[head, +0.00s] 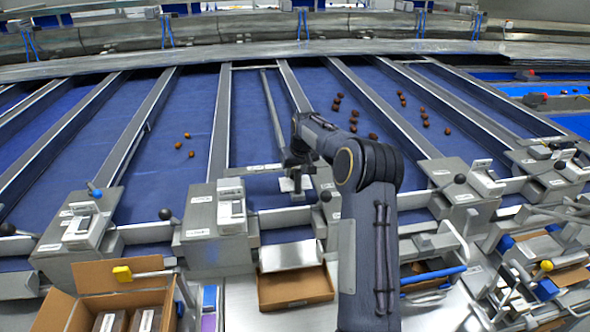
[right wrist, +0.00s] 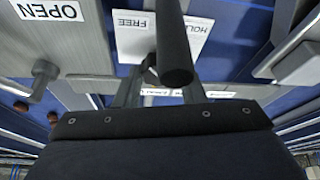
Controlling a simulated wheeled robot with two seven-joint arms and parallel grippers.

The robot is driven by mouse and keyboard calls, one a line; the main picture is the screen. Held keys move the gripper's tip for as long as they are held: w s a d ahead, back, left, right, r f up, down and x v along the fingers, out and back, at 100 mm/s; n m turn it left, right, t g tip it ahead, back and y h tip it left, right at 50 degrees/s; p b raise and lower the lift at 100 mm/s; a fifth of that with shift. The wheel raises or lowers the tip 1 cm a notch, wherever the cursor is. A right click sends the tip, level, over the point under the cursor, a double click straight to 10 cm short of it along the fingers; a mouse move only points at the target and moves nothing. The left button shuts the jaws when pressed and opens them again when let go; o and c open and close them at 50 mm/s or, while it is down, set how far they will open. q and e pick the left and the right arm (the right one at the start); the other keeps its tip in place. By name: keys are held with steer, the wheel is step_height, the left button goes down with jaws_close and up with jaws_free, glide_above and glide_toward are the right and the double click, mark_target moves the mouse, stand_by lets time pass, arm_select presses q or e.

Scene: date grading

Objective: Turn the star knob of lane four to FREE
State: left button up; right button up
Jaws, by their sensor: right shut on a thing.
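My right gripper (head: 297,168) reaches down over the lane front, just behind the metal housings. It is shut on what appears to be the star knob, which is mostly hidden by the gripper; its shape and angle cannot be told. In the right wrist view my gripper's fingers (right wrist: 160,92) point toward a white FREE label (right wrist: 132,32) and a HOLD label (right wrist: 190,40) beside it. A dark round-ended bar (right wrist: 176,55) stands in front of these labels and hides part of the spot between the fingers. A white plate (head: 291,185) lies under the gripper in the head view. My left gripper is not in view.
Black-balled levers (head: 325,196) and metal housings (head: 216,225) line the lane fronts. An OPEN label (right wrist: 50,10) is at upper left in the wrist view. Several dates (head: 337,99) lie on the blue lanes. Cardboard boxes (head: 95,276) stand in front.

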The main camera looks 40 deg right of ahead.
steer(key=shift+n, duration=0.6)
steer(key=o, duration=1)
steer(key=b+v, duration=0.1)
steer(key=v, duration=0.7)
steer(key=shift+d+b, duration=0.2)
steer(key=shift+b, duration=0.2)
steer(key=shift+f, duration=0.1)
